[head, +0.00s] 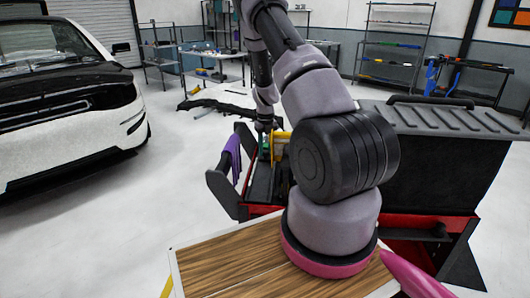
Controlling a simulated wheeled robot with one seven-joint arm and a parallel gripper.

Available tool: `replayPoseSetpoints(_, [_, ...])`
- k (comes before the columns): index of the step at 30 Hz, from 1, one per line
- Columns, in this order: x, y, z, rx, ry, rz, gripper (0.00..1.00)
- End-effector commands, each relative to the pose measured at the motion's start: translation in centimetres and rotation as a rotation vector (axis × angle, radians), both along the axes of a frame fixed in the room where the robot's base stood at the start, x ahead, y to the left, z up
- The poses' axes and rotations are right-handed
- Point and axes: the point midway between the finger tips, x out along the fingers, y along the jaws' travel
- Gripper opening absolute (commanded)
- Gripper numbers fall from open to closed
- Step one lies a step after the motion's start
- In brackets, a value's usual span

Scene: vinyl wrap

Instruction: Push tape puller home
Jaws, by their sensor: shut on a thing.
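My gripper (265,133) points down over the open tool cart (228,197), at its left part. It is small in the head view and its fingers are dark. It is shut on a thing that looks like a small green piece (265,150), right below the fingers. I cannot tell for sure whether this piece is the tape puller. A yellow thing (281,146) stands just right of it, partly behind my arm. The slot or seat under the green piece is too small to make out, and my arm hides much of the cart's inside.
The cart's raised black lid (440,160) stands to the right. A purple cloth (233,155) hangs at the cart's left side. A wood-topped surface (225,265) is in front. A white car (65,105) stands left, with clear floor (150,200) between.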

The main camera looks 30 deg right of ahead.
Motion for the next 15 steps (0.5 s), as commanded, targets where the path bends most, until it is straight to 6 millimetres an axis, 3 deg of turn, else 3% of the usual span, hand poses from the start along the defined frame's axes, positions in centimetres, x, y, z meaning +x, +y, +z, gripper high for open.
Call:
replayPoseSetpoints(6, [0.38,-0.29,0.19,-0.006,-0.010,0.001,0.00])
replayPoseSetpoints(7, [0.40,-0.30,0.20,-0.006,-0.011,0.002,0.42])
replayPoseSetpoints(9, [0.38,-0.30,0.19,-0.006,-0.010,0.001,0.69])
replayPoseSetpoints(15, [0.28,-0.20,0.15,-0.004,-0.008,0.001,0.69])
